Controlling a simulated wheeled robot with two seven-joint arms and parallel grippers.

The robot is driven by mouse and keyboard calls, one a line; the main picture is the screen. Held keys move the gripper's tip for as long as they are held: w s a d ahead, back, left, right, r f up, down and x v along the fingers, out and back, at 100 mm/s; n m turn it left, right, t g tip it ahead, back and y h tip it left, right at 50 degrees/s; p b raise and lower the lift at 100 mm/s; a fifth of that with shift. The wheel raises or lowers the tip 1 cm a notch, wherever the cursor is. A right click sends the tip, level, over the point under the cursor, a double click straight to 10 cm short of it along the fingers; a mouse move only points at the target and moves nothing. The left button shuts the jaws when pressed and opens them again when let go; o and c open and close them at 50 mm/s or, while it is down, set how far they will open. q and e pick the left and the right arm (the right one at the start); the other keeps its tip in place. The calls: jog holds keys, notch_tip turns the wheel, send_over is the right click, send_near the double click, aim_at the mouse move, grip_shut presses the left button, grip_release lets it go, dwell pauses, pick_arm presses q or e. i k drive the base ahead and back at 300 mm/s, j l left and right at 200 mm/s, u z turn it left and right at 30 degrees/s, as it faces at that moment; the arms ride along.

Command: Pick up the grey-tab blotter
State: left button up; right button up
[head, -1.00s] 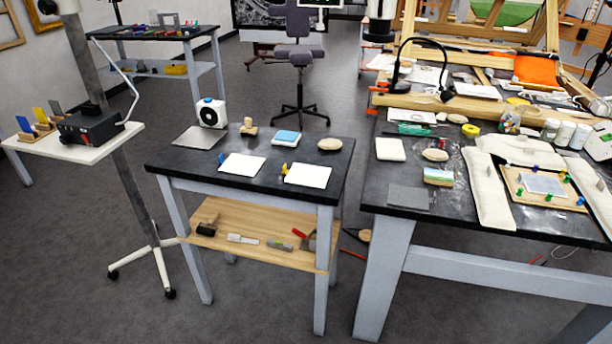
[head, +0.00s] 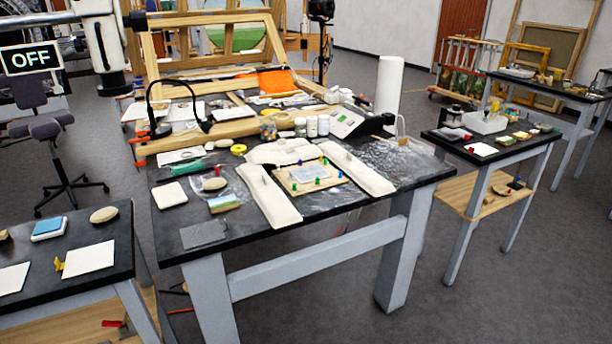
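No grey tab can be made out on any white sheet. One white blotter-like sheet (head: 88,257) lies on the left dark table with a small yellow tab at its left edge. Another white sheet (head: 12,278) lies beside it, cut by the picture's left edge. Neither of my grippers is in view.
The large worktable (head: 345,228) stands in the middle, with sandbags (head: 270,196) around a pinned board (head: 304,188). A grey plate (head: 203,234) lies at its front left. The right side table (head: 508,157) holds a white container (head: 484,122).

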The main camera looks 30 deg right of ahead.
aim_at(306, 174)
jog(key=i+l+z, duration=0.2)
jog(key=i+z, duration=0.2)
jog(key=i+l+z, duration=0.15)
jog(key=i+z, duration=0.6)
